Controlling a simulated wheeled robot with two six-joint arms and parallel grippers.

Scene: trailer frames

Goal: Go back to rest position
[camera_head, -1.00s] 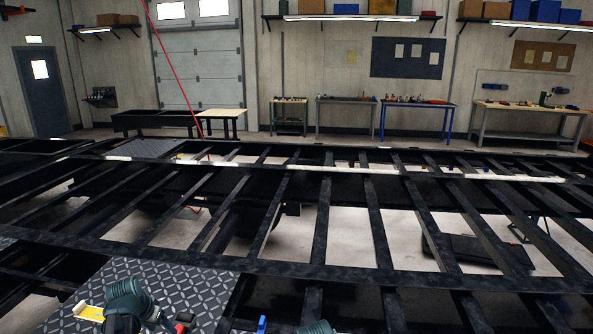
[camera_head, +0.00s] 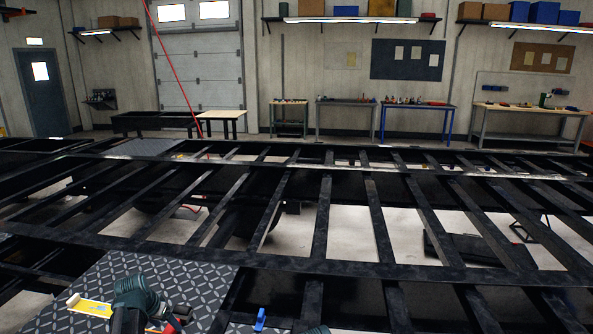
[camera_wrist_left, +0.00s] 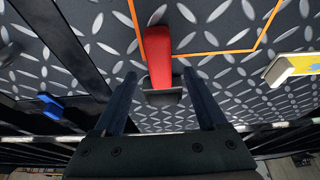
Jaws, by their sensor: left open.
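My left gripper shows best in the left wrist view (camera_wrist_left: 161,76). Its two dark fingers are spread apart with nothing clamped between them. A red piece with a dark end (camera_wrist_left: 158,55) lies on the diamond-pattern plate, in line with the gap between the fingers; the exact distance is unclear. In the head view the red piece (camera_head: 172,326) shows at the bottom edge, beside my green-and-black left arm, and the fingers cannot be made out there. A green bit at the bottom centre seems to be my right arm; its gripper is out of frame.
A yellow-and-white item (camera_head: 90,307) and a blue piece (camera_head: 260,320) lie either side of my left arm. The dark plate (camera_head: 200,278) adjoins a black trailer frame (camera_head: 350,268) with open gaps between beams. Workbenches (camera_head: 418,106) stand along the far wall.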

